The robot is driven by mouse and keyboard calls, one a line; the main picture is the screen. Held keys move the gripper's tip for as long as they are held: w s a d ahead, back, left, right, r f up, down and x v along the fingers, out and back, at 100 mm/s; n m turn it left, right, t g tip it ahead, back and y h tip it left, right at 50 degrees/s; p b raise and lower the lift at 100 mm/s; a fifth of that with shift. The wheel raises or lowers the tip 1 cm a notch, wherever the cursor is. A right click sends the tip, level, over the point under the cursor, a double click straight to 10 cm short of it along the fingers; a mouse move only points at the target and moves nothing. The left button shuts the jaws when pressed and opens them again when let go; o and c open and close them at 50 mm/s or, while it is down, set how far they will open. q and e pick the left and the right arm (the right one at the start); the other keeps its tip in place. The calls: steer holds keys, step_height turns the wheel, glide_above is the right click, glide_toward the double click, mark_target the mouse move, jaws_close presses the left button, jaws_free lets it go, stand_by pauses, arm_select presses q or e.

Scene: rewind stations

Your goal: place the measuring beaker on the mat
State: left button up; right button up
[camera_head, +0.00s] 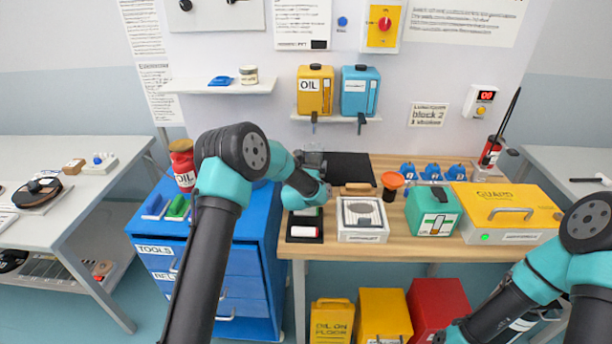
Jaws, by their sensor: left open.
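The measuring beaker (313,157) appears as a small clear vessel near the back left of the wooden bench. The black mat (352,166) lies flat just to its right, and its visible part is bare. My left gripper (321,172) is open at the near side of the beaker. The wrist hides part of the fingers and the beaker's lower part, so I cannot tell whether they touch. My right arm is at the lower right, with its gripper outside the view.
A white boxed device (362,220) and a teal case (433,211) stand at the bench front. An orange-topped container (392,182) is near the mat's right. A yellow guard box (505,209) fills the bench's right. A blue tool cabinet (213,255) is at left.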

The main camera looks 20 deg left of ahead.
arm_select(q)
steer(key=shift+s+d, duration=0.15)
steer(key=shift+s, duration=3.05)
